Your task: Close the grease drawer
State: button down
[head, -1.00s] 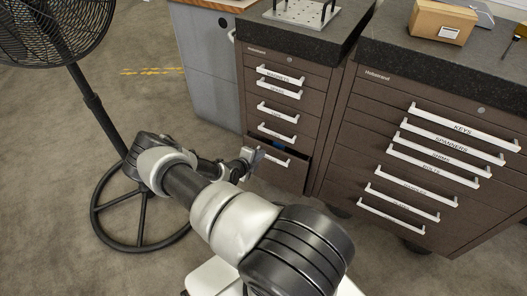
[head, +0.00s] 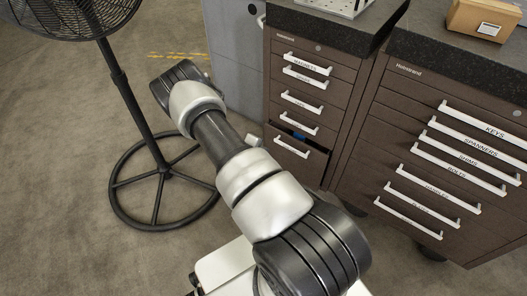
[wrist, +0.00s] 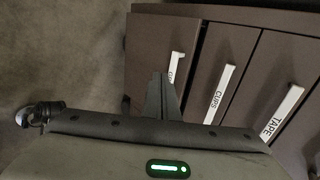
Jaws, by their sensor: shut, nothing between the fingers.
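The grease drawer (head: 310,165) is the bottom drawer of the narrow brown cabinet. It stands a little out, with a dark gap and something blue inside above its front. Its white handle (head: 292,147) has a label too small to read in the head view. In the head view my arm mostly hides the gripper.
Drawers above, labelled CUPS (wrist: 218,95) and TAPE (wrist: 283,114), look shut. A wider brown cabinet (head: 370,150) stands to the right. A black fan (head: 140,110) with a round base stands left of my arm. Bare carpet (head: 50,200) lies at the left.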

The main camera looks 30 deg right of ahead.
jog(key=w+d+f+b, duration=0.2)
jog(key=w+d+f, duration=0.1)
jog(key=d, duration=0.5)
jog(key=shift+f+b, duration=0.35)
jog(key=shift+f, duration=0.25)
jog(key=shift+w+d, duration=0.1)
jog(key=shift+d, duration=0.05)
